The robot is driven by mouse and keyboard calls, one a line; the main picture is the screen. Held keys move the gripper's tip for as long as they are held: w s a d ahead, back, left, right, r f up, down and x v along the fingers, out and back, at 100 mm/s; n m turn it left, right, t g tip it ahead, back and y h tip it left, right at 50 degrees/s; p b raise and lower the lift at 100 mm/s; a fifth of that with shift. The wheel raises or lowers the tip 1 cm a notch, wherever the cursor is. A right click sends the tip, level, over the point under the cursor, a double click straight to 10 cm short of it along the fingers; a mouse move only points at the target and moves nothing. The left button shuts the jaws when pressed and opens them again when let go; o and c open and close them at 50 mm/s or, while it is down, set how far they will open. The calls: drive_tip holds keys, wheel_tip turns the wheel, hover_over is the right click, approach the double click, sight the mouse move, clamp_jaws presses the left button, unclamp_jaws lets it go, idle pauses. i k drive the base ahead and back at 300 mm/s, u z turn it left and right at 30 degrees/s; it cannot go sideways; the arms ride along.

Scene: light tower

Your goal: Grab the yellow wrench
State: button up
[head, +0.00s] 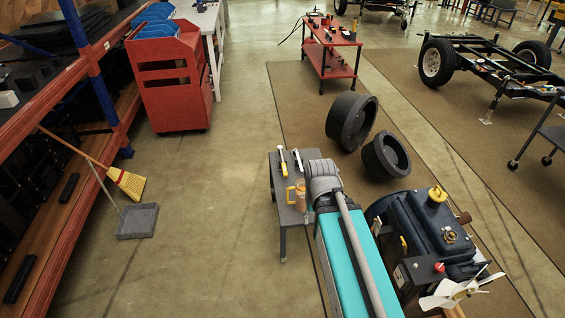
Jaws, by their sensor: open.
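A small dark grey table (287,217) stands near the middle of the head view. On its far part lie two slim tools side by side: a pale one with a yellowish tint (281,160), and a darker one with a light part (298,160). Closer in is an orange-yellow item (298,194) with a loop like a handle, partly hidden by my teal and grey arm. I cannot tell for sure which of these is the yellow wrench. My gripper does not show; my arm covers the table's right side.
A dark blue engine (428,240) with a white fan (461,289) stands right of my arm. A red cart (172,82), a broom (127,183) and a dustpan (138,221) are left. The floor left of the table is clear.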

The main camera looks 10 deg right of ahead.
sight(280, 147)
drive_tip(key=u, duration=0.05)
drive_tip(key=k, duration=0.65)
drive_tip(key=u, duration=0.2)
drive_tip(key=i, duration=0.35)
drive_tip(key=u, duration=0.6)
drive_tip(key=i, duration=1.7)
drive_tip(key=z, duration=0.3)
drive_tip(key=i, duration=0.6)
drive_tip(key=z, duration=0.55)
